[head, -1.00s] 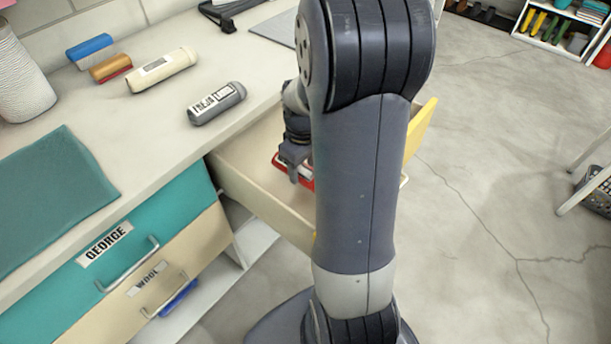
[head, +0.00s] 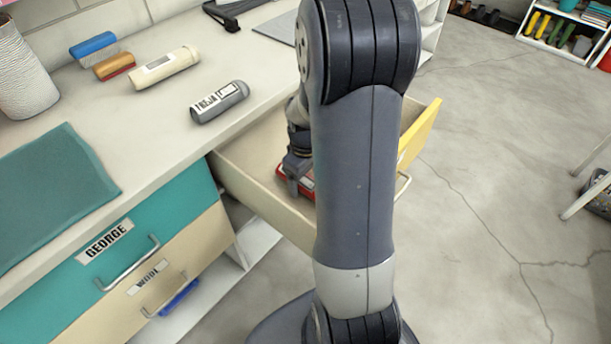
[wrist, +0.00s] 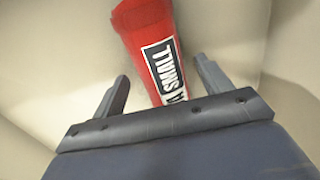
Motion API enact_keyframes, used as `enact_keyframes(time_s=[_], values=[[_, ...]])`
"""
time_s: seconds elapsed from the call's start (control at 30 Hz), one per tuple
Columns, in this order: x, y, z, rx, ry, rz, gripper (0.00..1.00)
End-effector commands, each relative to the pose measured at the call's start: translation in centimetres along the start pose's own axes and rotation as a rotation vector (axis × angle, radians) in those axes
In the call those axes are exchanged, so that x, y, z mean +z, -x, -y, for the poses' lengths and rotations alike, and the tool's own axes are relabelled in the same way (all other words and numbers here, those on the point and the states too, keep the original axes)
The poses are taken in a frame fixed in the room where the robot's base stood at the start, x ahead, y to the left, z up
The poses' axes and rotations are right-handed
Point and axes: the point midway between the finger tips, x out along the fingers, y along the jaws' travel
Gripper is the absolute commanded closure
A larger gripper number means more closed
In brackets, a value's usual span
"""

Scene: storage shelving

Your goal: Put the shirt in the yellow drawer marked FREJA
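The yellow-fronted drawer (head: 418,131) stands pulled open under the counter. Its front is mostly hidden behind my arm, and I cannot read its label. My gripper (head: 296,184) is down inside this drawer in the head view. In the wrist view my gripper (wrist: 160,72) is open, with its fingers apart on either side of a red item (wrist: 143,30) with a black and white label. The red item (head: 309,183) also shows in the drawer in the head view, partly hidden. A folded teal cloth (head: 55,190) lies on the counter at left; I cannot tell whether it is the shirt.
A grey labelled bottle (head: 219,102), a cream bottle (head: 165,68) and two brushes (head: 103,56) lie on the counter. A shut teal drawer marked GEORGE (head: 160,215) and a beige drawer marked WOOL (head: 190,255) are at left. Open floor lies at right.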

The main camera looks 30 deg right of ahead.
Motion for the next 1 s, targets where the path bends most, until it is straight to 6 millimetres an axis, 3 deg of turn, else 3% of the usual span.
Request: enact_keyframes(time_s=[0.33,0.8,1.0], values=[[-0.1,0.9,0.0,0.002,0.000,-0.002,0.27],[-0.1,10.3,-0.1,0.003,0.000,-0.004,0.27],[0.0,12.1,0.0,0.001,0.000,-0.001,0.27]])
